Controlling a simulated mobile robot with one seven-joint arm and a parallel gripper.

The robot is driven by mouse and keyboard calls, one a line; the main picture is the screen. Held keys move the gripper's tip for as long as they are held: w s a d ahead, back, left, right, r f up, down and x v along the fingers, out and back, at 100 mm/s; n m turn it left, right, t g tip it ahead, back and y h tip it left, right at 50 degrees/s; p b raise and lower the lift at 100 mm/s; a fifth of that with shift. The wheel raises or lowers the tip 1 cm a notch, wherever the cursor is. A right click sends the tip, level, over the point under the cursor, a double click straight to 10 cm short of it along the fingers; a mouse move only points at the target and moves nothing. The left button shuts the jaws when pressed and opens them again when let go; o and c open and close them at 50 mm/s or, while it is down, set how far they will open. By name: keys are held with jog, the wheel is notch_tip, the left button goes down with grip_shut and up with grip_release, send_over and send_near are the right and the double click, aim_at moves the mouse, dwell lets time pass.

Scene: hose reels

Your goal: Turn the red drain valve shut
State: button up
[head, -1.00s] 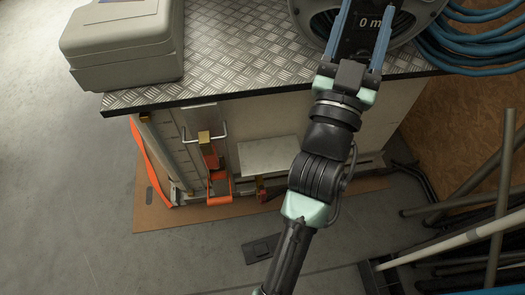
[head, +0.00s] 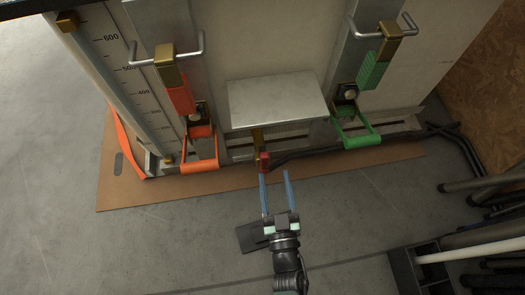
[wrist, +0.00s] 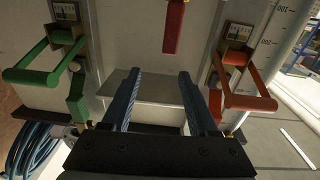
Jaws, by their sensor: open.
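The red drain valve (head: 263,161) is a small red handle on a brass fitting (head: 258,139), low on the front of the white tank, under a grey plate (head: 277,100). A red handle shows at the top of the wrist view (wrist: 174,27), hanging down, beyond my fingertips and slightly right of their middle. My gripper (head: 274,174) is open, its two blue fingers pointing at the tank. In the head view the left fingertip is close to the valve's lower end; I cannot tell if they touch. Nothing is between the fingers (wrist: 160,74).
An orange-handled latch (head: 200,165) is left of the valve and a green-handled one (head: 357,138) is right. A black hose (head: 315,152) runs along the tank's base. A brown board (head: 130,187) lies beneath. Pipes in a rack (head: 425,262) stand at right; the left floor is clear.

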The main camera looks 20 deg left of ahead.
aim_at(264, 164)
notch_tip(264, 164, down, 4)
jog(key=s+b, duration=0.1)
jog(key=s, duration=0.1)
jog(key=shift+g, duration=0.3)
jog(key=b+x, duration=0.5)
jog(key=x, duration=0.8)
jog(key=shift+a+r, duration=0.1)
jog(key=shift+r, duration=0.05)
grip_shut()
dwell(0.4)
